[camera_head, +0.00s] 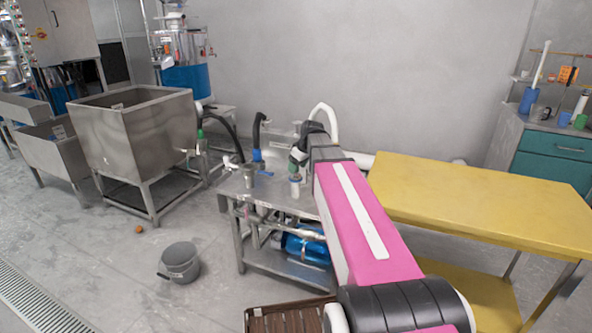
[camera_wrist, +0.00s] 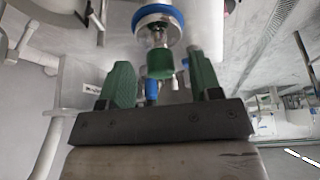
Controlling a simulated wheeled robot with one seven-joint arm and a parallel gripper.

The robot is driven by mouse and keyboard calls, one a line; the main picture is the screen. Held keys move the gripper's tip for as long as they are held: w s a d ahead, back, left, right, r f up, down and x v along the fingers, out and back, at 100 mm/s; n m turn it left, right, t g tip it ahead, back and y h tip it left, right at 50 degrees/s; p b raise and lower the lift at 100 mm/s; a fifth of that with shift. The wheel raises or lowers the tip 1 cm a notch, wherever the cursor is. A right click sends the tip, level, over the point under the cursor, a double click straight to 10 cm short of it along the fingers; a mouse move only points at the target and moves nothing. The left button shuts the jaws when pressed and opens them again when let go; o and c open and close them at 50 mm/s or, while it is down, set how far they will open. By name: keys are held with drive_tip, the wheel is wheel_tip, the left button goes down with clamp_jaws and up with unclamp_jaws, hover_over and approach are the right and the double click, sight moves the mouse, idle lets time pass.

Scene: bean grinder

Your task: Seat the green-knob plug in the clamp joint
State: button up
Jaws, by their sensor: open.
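In the wrist view the green knob (camera_wrist: 160,63) of the plug sits between the two green fingertips of my gripper (camera_wrist: 160,75). A gap shows on each side of the knob, so the gripper is open around it. Beyond the knob is a clear or metallic neck, then a round pale fitting with a blue rim (camera_wrist: 158,20). I cannot tell whether this fitting is the clamp joint or part of the plug. In the head view my gripper (camera_head: 297,157) is above a white upright piece (camera_head: 295,186) on the metal bench; the arm hides the area behind it.
The metal bench (camera_head: 262,200) carries pipes, a blue-handled valve (camera_head: 264,173) and black hoses (camera_head: 257,130). A yellow table (camera_head: 480,200) stands to the right. A steel tank (camera_head: 140,130) and a grey bucket (camera_head: 181,262) are at left. A brown crate (camera_head: 288,318) is in front.

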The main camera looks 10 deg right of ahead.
drive_tip(key=v, duration=0.8)
drive_tip(key=shift+r, duration=0.25)
drive_tip(key=shift+s, duration=0.1)
